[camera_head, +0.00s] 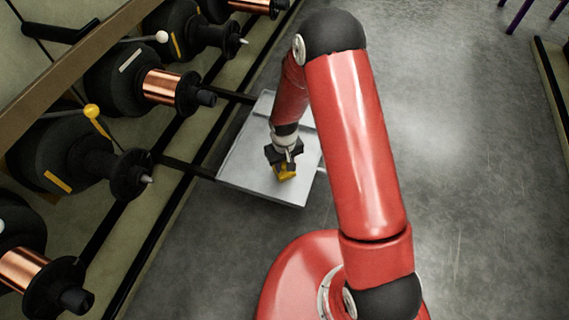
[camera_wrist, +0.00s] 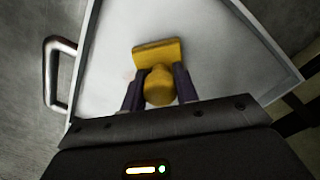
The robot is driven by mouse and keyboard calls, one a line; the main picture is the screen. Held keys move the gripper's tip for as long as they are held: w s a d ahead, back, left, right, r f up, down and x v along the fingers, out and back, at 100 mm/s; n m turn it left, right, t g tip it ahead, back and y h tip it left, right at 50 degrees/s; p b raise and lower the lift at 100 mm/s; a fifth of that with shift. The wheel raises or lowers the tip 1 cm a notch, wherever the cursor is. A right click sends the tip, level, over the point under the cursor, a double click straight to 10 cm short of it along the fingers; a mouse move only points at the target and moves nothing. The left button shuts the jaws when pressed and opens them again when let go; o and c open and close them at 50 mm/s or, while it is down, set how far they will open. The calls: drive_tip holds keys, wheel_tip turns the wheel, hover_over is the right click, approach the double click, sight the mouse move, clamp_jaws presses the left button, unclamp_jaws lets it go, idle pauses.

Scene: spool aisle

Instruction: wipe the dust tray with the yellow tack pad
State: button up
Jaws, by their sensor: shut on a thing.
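The dust tray (camera_head: 240,164) is a pale grey tray with a low rim, jutting out from the rack on the left in the head view. It fills much of the wrist view (camera_wrist: 105,59). My gripper (camera_head: 286,165) is over the tray, pointing down. In the wrist view its two dark fingers (camera_wrist: 158,92) are shut on the rounded yellow knob of the tack pad (camera_wrist: 157,50). The yellow tack pad also shows below my gripper in the head view (camera_head: 286,174). The pad is at or just above the tray floor; I cannot tell whether it touches.
A metal handle (camera_wrist: 50,76) sticks out from the tray's side. Dark spools, some with copper wire (camera_head: 161,87), line the rack at left. A yellow-knobbed lever (camera_head: 92,111) stands beside one spool. The grey floor (camera_head: 470,160) at right is clear.

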wheel_tip(320, 180, up, 2)
drive_tip(key=shift+w+r+p, duration=0.15)
drive_tip(key=shift+p, duration=0.15)
drive_tip(key=shift+r+p, duration=1.75)
drive_tip(key=shift+r, duration=1.1)
drive_tip(key=shift+d, duration=0.1)
